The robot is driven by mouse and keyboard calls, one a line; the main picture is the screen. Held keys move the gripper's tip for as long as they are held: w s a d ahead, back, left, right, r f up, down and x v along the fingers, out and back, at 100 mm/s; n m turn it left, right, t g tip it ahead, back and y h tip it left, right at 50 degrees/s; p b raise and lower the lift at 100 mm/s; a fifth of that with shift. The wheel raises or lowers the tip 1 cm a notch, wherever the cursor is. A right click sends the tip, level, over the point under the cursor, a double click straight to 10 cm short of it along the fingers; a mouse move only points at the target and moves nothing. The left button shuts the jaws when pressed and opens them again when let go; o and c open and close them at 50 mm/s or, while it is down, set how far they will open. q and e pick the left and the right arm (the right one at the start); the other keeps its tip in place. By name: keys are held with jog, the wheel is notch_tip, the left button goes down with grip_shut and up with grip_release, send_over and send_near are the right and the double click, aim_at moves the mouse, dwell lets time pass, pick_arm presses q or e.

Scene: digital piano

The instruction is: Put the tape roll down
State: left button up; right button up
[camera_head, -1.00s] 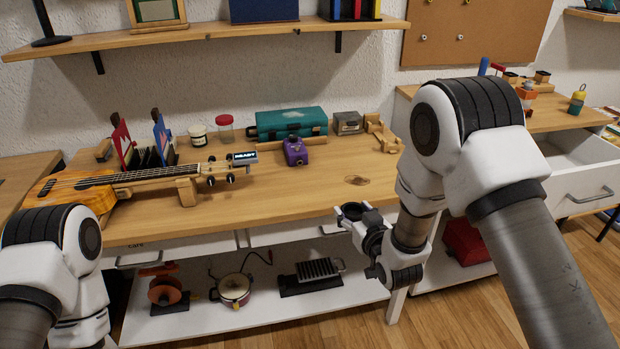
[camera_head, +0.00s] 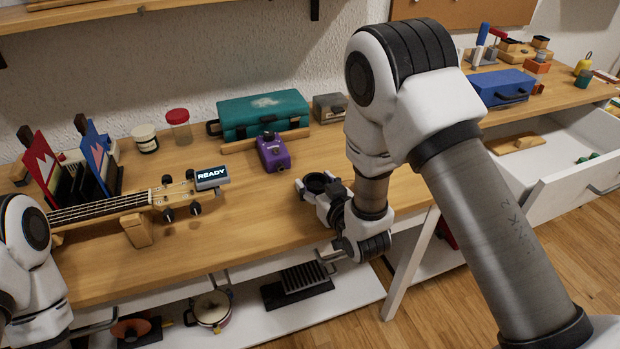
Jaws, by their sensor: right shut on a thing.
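My right gripper (camera_head: 312,186) is at the middle of the view, above the front part of the wooden table top. It is shut on a dark ring, which looks like the tape roll (camera_head: 324,181). The ring lies about level, with its hole facing up. The fingers hide part of it, and I cannot tell whether it touches the table. My left gripper is out of view; only part of my left arm shows at the left edge.
The workbench (camera_head: 235,225) has bare wood left of the gripper. The ukulele's headstock with a READY tuner (camera_head: 211,177) is to the left. An open drawer (camera_head: 575,165) is at the right.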

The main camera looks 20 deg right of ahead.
jog(key=shift+s+r, duration=0.35)
jog(key=shift+s, duration=0.45)
jog(key=shift+f, duration=0.15)
jog(key=shift+w+f, duration=0.15)
jog(key=shift+f, duration=0.15)
jog(key=o, duration=1.4)
jog(key=shift+w, duration=0.1)
jog(key=shift+c, duration=0.2)
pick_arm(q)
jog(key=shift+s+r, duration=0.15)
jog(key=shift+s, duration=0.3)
pick_arm(e)
jog(key=shift+r, duration=0.1)
